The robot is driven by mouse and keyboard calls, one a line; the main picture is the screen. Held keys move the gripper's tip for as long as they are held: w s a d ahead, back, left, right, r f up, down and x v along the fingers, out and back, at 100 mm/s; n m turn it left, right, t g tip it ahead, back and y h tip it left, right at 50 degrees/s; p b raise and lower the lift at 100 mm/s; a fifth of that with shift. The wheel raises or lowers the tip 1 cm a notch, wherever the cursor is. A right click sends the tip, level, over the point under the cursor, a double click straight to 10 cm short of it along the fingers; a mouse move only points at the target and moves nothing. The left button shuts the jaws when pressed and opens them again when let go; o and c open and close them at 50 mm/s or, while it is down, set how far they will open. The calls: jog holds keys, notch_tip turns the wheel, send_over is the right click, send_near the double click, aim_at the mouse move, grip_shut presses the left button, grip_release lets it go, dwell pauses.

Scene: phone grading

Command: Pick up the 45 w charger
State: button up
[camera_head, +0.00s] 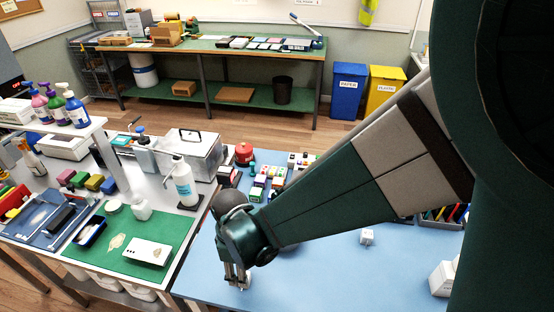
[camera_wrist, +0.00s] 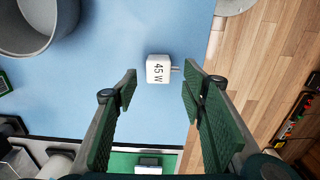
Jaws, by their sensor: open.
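The 45 W charger (camera_wrist: 158,70) is a small white block with "45 W" on its face and metal prongs pointing right in the wrist view. It lies on the blue table top (camera_wrist: 100,55), near the table's edge. My gripper (camera_wrist: 160,88) is open and empty, with one green-padded finger on each side of the charger's line and the charger showing between the fingertips. Whether the fingertips are level with it or above it I cannot tell. In the head view my gripper (camera_head: 238,281) points down at the table's front left, and the white charger shows partly hidden at its tips.
Another small white block (camera_head: 367,236) lies farther right on the blue table. A green mat (camera_head: 118,246) with a white box (camera_head: 147,252) lies to the left. A grey round hollow object (camera_wrist: 40,22) is at the wrist view's upper left.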

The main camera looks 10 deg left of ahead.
jog(key=shift+f, duration=0.35)
jog(key=shift+f, duration=0.15)
jog(key=shift+w+f+b, duration=0.15)
jog(key=shift+f+b, duration=0.45)
jog(key=shift+f, duration=1.85)
jog(key=c, duration=1)
